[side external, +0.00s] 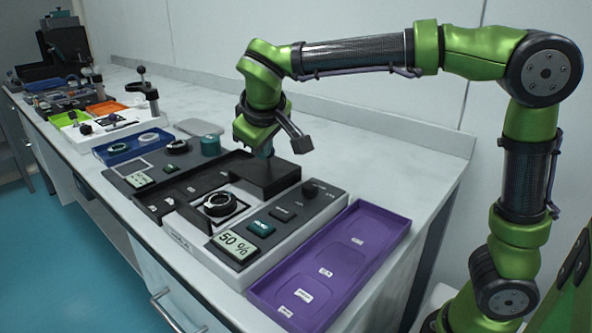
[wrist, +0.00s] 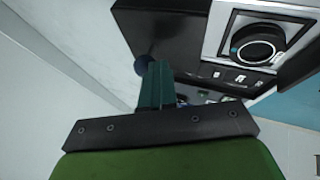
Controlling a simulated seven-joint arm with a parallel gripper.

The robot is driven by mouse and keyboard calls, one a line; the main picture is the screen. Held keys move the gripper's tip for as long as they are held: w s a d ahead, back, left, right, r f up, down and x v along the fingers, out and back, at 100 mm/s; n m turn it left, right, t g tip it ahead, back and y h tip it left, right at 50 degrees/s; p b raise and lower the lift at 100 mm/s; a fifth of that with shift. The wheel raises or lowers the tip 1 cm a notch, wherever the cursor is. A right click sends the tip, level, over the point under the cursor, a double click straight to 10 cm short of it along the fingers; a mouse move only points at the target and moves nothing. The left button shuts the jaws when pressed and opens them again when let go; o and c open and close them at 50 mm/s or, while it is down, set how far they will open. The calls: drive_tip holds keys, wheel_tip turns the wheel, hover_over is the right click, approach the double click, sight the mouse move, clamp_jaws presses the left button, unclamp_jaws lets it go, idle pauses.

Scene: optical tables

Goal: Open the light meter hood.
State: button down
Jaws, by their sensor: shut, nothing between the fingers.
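The light meter (side external: 181,229) is a pale-sided bench unit with a black top and a display reading 50 %. A black ring (side external: 220,205) sits in a light square recess on it, uncovered; the ring also shows in the wrist view (wrist: 258,50). A black box-like part (side external: 272,177), which looks like the hood, stands behind the ring; a dark box edge also shows in the wrist view (wrist: 165,30). My gripper (side external: 266,153) is shut and empty at the box's far side. Its teal fingers (wrist: 156,68) are beside a dark round knob (wrist: 143,65); contact is unclear.
A purple tray (side external: 381,243) lies to the right of the meter. A second black unit with a display (side external: 141,180) and a blue tray (side external: 117,153) stand to the left. The wall is close behind; the white bench top (side external: 370,150) behind the meter is clear.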

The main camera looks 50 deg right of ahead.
drive_tip(key=shift+d, duration=0.3)
